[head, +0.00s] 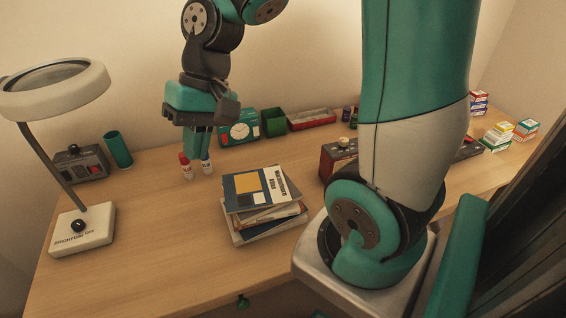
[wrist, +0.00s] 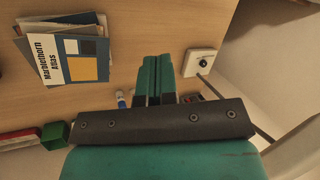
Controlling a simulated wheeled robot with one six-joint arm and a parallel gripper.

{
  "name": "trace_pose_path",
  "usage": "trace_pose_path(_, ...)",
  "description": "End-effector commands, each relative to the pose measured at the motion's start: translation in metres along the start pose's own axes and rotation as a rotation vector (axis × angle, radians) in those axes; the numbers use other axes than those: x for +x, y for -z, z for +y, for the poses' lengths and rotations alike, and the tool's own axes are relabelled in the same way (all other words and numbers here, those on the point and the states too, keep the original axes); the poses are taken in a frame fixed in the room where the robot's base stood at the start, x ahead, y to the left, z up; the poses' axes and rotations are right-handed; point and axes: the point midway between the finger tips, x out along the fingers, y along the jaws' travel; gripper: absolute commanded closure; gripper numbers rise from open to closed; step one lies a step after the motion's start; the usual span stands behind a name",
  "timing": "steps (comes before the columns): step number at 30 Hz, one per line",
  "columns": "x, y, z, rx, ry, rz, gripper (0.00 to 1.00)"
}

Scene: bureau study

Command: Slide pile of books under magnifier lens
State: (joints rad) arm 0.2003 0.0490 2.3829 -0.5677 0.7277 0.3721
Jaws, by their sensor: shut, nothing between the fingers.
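The pile of books (head: 262,205) lies on the desk at the middle, with a blue, white and yellow "Marblethorn Atlas" on top. The books are stacked askew. The pile also shows at the upper left of the wrist view (wrist: 68,52). The magnifier lens (head: 52,88) is a ring head on a bent dark stem above a pale base (head: 82,230) at the left. The base shows in the wrist view (wrist: 203,62). My gripper (head: 199,152) is shut and empty, above the desk behind and left of the books, apart from them. Its fingers also show in the wrist view (wrist: 156,60).
Two small bottles, one red-capped (head: 185,165), stand close below my gripper. A grey device (head: 80,164), green cup (head: 118,150), clock (head: 240,128), green box (head: 273,122) and red tray (head: 311,119) line the back. Desk between books and lamp base is clear.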

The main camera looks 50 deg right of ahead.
Motion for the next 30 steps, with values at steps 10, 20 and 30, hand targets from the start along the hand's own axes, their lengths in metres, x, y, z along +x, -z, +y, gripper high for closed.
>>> trace_pose_path(10,-0.008,0.07,0.244,1.239,0.298,-0.031,1.0)
trace_pose_path(20,0.012,0.032,0.358,1.76,0.525,-0.083,1.0)
trace_pose_path(30,0.054,0.044,0.346,1.781,0.534,-0.093,1.0)
